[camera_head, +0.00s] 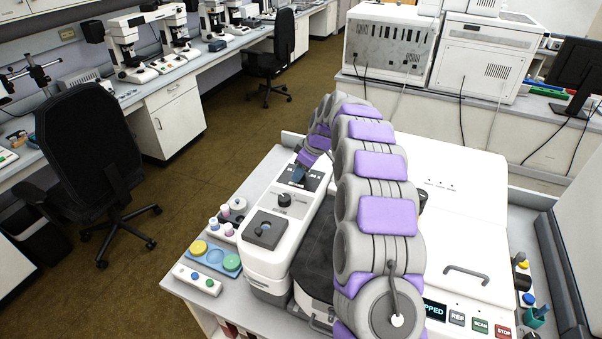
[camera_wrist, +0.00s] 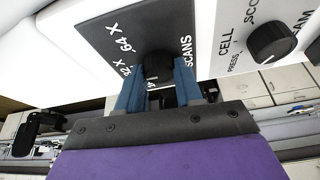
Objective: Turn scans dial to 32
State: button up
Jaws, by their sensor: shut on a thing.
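The black scans dial (camera_wrist: 158,66) sits on a dark panel (camera_wrist: 110,15) marked "SCANS", "64 X" and "32 X" in the wrist view. Another mark below the dial is partly hidden. My gripper (camera_wrist: 157,78) has its two blue fingers on either side of the dial and is shut on it. A short pale line shows on the dial's near side, toward the partly hidden mark; its exact setting cannot be told. In the head view my gripper (camera_head: 297,173) reaches down to the dark panel on the white instrument, and the dial is hidden there.
A second black knob (camera_wrist: 272,42), labelled "CELL PRESS", is to the right in the wrist view, and it also shows in the head view (camera_head: 284,200). A blue tray (camera_head: 212,258) with coloured caps lies left.

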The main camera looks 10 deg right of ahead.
jog(key=shift+r, duration=0.1)
dwell(0.4)
jog(key=o, duration=1)
jog(key=shift+o, duration=0.2)
jog(key=p+v, duration=0.2)
jog(key=v, duration=1.5)
jog(key=shift+d+p, duration=0.2)
jog(key=shift+p, duration=0.2)
jog(key=s+a+r+m+g, duration=0.15)
jog(key=s+a, duration=0.25)
jog(key=s, duration=0.7)
jog(key=s+a+r+m+g, duration=0.15)
jog(key=s+a, duration=0.25)
jog(key=s, duration=0.7)
jog(key=s+d+f+m+h, duration=0.1)
jog(key=s+f+m, duration=0.2)
jog(key=s, duration=1.1)
jog(key=s+d+f+m+g+h, duration=0.1)
jog(key=s+f+m, duration=0.3)
jog(key=s, duration=1)
notch_tip(320, 180, down, 2)
jog(key=shift+s+f+g+h, duration=0.25)
jog(key=shift+s+g+h, duration=0.1)
jog(key=shift+h, duration=0.35)
